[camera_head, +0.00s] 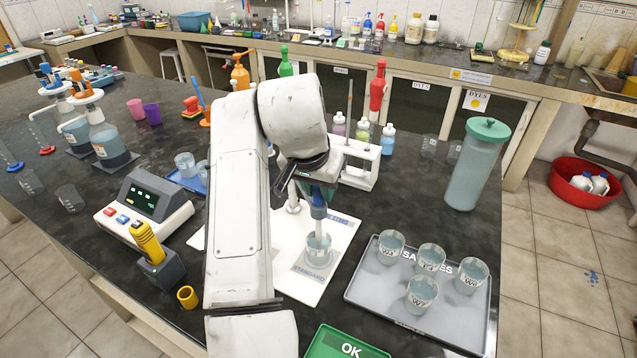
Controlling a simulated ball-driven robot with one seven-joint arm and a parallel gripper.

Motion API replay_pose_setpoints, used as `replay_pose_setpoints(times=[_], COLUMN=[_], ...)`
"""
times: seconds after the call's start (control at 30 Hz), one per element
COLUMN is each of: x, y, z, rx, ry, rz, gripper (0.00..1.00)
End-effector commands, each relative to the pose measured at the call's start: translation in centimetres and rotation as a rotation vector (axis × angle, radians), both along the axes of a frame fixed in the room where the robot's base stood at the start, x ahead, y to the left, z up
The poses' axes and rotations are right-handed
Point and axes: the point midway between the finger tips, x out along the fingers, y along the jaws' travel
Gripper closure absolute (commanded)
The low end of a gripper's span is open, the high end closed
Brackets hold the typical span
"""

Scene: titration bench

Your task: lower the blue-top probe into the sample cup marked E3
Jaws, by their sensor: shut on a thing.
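The blue-top probe (318,211) hangs upright under my gripper (312,186), which is shut on its top; the fingers are partly hidden by my arm. The probe's lower end is at the cup (318,249) on the white mat, marked STANDARD, and appears to be inside it. The sample cup that seems to read E3 (430,262) stands at the back middle of the grey samples tray (365,292), right of my gripper. Its small label is hard to read.
Other marked cups stand close around it: left (390,246), right (471,277) and front (421,296). A tall green-lidded bottle (477,165) stands behind the tray. A white rack (358,170) is behind my gripper. A green OK pad (343,343) lies in front.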

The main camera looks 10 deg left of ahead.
Motion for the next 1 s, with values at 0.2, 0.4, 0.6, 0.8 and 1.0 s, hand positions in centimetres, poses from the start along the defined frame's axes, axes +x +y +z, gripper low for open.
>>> replay_pose_setpoints(times=[0.2,0.4,0.6,0.8,1.0], x=[0.0,0.0,0.0,-0.7,-2.2], y=[0.0,0.0,0.0,0.3,0.7], z=[0.2,0.1,0.2,2.0,5.6], rx=[-0.001,-0.001,0.0,0.001,0.002], ry=[-0.003,-0.002,-0.001,-0.005,-0.005], rz=[0.0,0.0,-0.001,-0.001,0.0], gripper=[0.62,0.48,0.48,0.48,0.48])
